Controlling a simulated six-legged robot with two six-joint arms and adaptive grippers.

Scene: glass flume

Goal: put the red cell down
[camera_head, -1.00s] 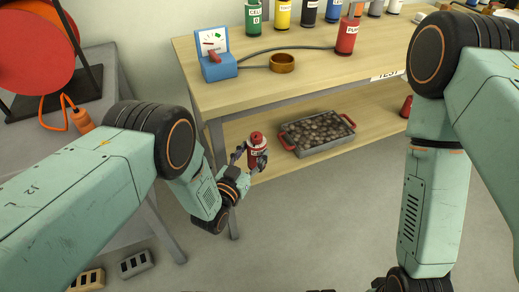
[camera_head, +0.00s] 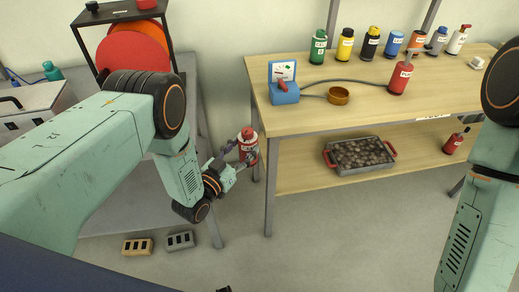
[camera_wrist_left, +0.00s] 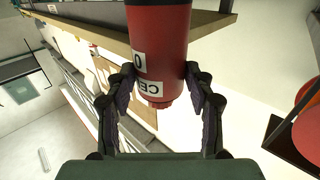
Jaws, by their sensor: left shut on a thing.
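The red cell (camera_head: 248,148) is a red cylinder with a white label and a narrower red top. My left gripper (camera_head: 238,160) is shut on it and holds it in the air, roughly upright, by the gap left of the wooden bench. In the left wrist view the cell (camera_wrist_left: 160,45) sits between the two dark fingers (camera_wrist_left: 163,88), and its label partly shows a "CE" and a "0". In the head view, the fingers partly cover its lower part. My right gripper is out of view; only its arm shows at the right.
The wooden bench (camera_head: 310,118) bears a blue meter (camera_head: 284,90), a copper ring (camera_head: 339,95), a red bottle (camera_head: 400,78) and several coloured bottles. Its lower shelf (camera_head: 300,172) holds a tray of stones (camera_head: 360,168). A grey table (camera_head: 110,210) stands left. Floor in front is open.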

